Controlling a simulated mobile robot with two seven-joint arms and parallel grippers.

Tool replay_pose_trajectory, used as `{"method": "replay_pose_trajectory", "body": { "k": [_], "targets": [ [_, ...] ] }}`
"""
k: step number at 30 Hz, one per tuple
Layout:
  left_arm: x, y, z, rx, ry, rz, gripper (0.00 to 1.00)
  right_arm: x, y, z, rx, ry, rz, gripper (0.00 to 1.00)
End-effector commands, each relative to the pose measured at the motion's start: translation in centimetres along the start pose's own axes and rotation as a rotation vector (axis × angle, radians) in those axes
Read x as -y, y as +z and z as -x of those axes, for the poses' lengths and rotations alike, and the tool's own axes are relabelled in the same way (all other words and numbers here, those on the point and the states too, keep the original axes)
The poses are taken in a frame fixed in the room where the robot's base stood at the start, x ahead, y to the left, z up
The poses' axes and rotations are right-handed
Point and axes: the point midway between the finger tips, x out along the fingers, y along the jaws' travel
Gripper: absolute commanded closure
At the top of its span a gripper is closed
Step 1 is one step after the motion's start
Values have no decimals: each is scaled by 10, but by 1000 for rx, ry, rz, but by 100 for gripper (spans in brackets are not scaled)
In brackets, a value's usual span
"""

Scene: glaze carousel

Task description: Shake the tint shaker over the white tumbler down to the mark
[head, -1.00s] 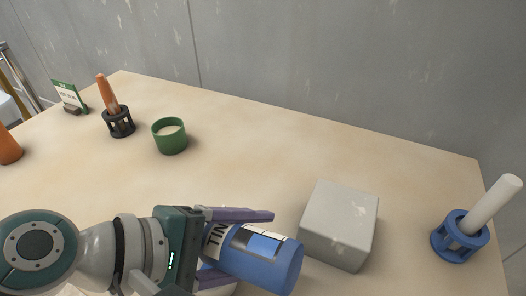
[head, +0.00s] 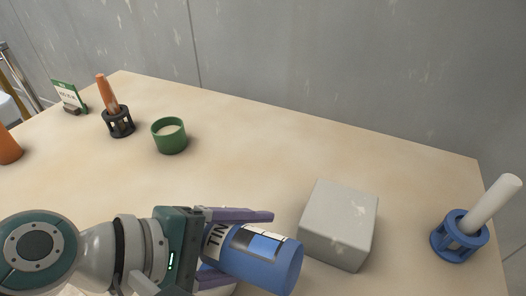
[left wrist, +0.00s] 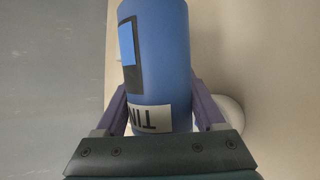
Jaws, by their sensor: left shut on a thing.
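The tint shaker (head: 277,268) is a blue cylinder with a white label reading "TIN" and a dark-framed window showing blue and pale areas. My left gripper (head: 250,245) is shut around its side and holds it tilted, its far end pointing right and toward the front in the head view. The shaker also fills the middle of the left wrist view (left wrist: 165,50), between the purple fingers. A white rounded thing, perhaps the white tumbler (left wrist: 227,110), shows behind the right finger there; the shaker and gripper mostly hide it. I cannot see its mark or any falling tint. My right gripper is not in view.
A grey block (head: 340,225) stands just right of the shaker. A blue holder (head: 459,238) with a white stick is at far right. A green cup (head: 170,136), a black holder (head: 119,122) with an orange stick and a small sign (head: 68,94) stand at back left.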

Motion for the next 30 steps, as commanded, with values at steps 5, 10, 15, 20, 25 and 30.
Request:
{"method": "replay_pose_trajectory", "body": {
  "k": [5, 10, 15, 20, 25, 30],
  "targets": [
    [-1, 0, 0, 0, 1, -1, 93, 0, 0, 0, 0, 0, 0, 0],
    [-17, 9, 13, -1, 7, -10, 93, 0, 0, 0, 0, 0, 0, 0],
    [0, 0, 0, 1, -4, 8, 93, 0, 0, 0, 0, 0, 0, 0],
    [-1, 0, 0, 0, 1, -1, 93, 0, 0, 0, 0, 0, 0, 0],
    [-1, 0, 0, 0, 1, -1, 93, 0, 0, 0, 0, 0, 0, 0],
    [-23, 14, 19, -1, 4, -5, 93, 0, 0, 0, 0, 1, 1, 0]
  ]
}}
